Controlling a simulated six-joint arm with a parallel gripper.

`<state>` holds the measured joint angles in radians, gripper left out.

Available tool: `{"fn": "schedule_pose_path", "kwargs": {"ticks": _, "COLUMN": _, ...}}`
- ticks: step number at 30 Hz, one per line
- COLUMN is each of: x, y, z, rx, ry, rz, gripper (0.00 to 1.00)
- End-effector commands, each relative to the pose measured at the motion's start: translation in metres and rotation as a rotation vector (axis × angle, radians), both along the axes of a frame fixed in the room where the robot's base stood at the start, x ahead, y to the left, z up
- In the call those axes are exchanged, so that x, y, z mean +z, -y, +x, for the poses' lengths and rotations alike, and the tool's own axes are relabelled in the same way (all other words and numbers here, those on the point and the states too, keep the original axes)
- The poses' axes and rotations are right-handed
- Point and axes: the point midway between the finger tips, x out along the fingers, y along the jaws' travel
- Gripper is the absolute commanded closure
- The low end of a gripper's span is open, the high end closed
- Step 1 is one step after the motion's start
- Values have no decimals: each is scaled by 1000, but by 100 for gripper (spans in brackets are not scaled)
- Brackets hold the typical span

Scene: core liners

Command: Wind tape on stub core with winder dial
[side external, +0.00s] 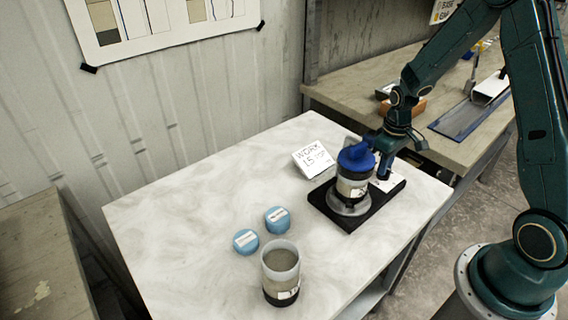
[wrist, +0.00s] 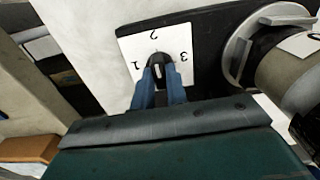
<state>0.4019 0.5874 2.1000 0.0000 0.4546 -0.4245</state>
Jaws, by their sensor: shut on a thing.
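A black winder base (side external: 333,215) stands on the pale table, with a round grey chuck (side external: 349,207) on it. The stub core (side external: 352,187) stands upright in the chuck, with a pale label, a dark band and a blue piece on top. The core also shows at the right of the wrist view (wrist: 285,75). A white dial plate (wrist: 136,48) on the base is marked 1, 2 and 3. My gripper (wrist: 158,75) is shut on the black dial knob (wrist: 156,62), beside the core. I cannot tell the knob's exact setting.
Another open clear-walled core (side external: 281,262) stands at the table's front, with two loose blue caps (side external: 246,241) (side external: 278,220) behind it. A white lettered card (side external: 314,159) stands behind the winder. The table's left is clear. A bench (side external: 400,75) with tools is behind.

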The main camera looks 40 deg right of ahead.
Motion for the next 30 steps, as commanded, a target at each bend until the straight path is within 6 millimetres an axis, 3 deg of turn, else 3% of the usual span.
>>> {"fn": "schedule_pose_path", "kwargs": {"ticks": 11, "x": 1, "y": 0, "z": 1, "rx": -24, "ry": 1, "rz": 0, "gripper": 100}}
{"fn": "schedule_pose_path", "kwargs": {"ticks": 12, "x": 1, "y": 0, "z": 1, "rx": -24, "ry": 1, "rz": 0, "gripper": 80}}
{"fn": "schedule_pose_path", "kwargs": {"ticks": 15, "x": 1, "y": 0, "z": 0, "rx": -23, "ry": 1, "rz": 0, "gripper": 64}}
{"fn": "schedule_pose_path", "kwargs": {"ticks": 30, "x": 7, "y": 0, "z": 1, "rx": -23, "ry": 2, "rz": -1, "gripper": 64}}
